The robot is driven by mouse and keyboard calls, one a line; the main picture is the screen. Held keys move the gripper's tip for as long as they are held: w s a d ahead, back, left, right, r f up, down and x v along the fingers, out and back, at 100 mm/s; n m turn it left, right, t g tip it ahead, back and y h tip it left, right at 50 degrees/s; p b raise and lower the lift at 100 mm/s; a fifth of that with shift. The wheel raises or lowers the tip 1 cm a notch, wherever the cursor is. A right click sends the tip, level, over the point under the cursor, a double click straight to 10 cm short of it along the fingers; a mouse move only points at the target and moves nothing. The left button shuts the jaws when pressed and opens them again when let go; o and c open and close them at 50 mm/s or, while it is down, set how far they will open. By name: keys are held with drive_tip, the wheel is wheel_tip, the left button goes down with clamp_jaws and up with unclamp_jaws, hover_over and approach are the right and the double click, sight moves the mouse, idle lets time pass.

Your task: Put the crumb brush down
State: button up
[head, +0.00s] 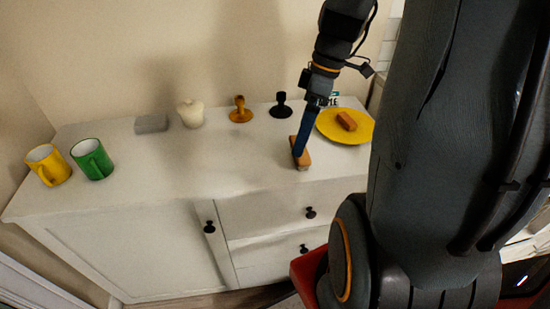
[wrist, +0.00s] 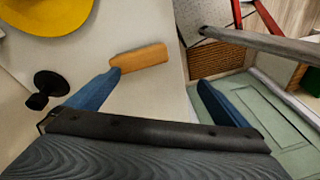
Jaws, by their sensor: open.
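The crumb brush (head: 301,156), a small orange-brown block, lies on the white cabinet top near its front edge. In the wrist view the brush (wrist: 142,57) lies flat close to the edge, with its left end at the tip of my left finger. My gripper (head: 306,132) reaches down to the brush, its blue finger overlapping the brush in the head view. In the wrist view the jaws of my gripper (wrist: 160,78) are spread wide, with nothing clamped between them. Whether the left finger touches the brush I cannot tell.
A yellow plate (head: 358,134) with a brown block (head: 346,121) stands right of the brush. A black knob-like item (head: 281,106), an orange one (head: 240,110), a cream pot (head: 190,113), a grey block (head: 151,124), a green mug (head: 92,159) and a yellow mug (head: 48,165) stand leftward. The middle front is clear.

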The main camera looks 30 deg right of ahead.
drive_tip(key=s+a+f+m+h, duration=0.1)
drive_tip(key=s+a+m, duration=0.1)
drive_tip(key=a+m, duration=0.3)
drive_tip(key=s+a+f+m+h, duration=0.1)
drive_tip(key=s+a+f+m, duration=0.1)
drive_tip(key=a+m, duration=0.3)
drive_tip(key=shift+s+a+h, duration=0.4)
drive_tip(key=shift+a, duration=0.35)
idle(0.5)
